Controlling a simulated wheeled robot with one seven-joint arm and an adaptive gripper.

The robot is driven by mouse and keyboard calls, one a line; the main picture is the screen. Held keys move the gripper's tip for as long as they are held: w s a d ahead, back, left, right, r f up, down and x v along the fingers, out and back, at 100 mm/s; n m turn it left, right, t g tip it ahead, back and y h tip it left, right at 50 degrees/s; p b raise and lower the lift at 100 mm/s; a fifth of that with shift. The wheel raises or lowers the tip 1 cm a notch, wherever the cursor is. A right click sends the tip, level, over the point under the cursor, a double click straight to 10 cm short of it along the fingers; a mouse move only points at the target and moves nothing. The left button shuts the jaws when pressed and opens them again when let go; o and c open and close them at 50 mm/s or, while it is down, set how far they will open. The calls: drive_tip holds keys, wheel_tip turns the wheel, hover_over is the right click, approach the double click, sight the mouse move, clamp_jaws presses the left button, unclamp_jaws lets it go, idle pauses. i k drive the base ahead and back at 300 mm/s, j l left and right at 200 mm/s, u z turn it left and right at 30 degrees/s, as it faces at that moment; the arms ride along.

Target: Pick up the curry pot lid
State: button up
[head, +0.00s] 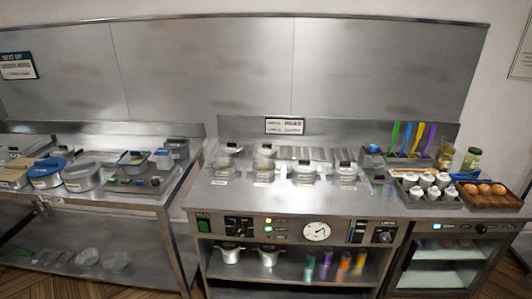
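My gripper is not in view. Several small pots stand on the steel range top in the head view, among them a left pot (228,168), a pot with yellowish contents (264,172), a wider pale pot (304,172) and a right pot (347,173). Dark parts show at their tops; they are too small to tell as lids or handles. On the left counter are a blue-topped container (46,172) and a grey lidded container (80,175). Labels are unreadable, so I cannot tell which piece is the curry pot lid.
The range top (285,203) has a bare front strip. A tray of white cups (428,188), a tray of brown eggs (486,192) and colored utensils (410,138) crowd its right side. A narrow gap separates the left counter (140,196) from the range. Lower shelves hold pots and bottles.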

sight(274, 149)
drive_tip(key=i+j+u, duration=0.3)
drive_tip(key=i, duration=0.4)
drive_tip(key=i+j+u, duration=0.25)
drive_tip(key=i, duration=0.45)
drive_tip(key=i+u, duration=0.3)
drive_tip(key=i, duration=0.45)
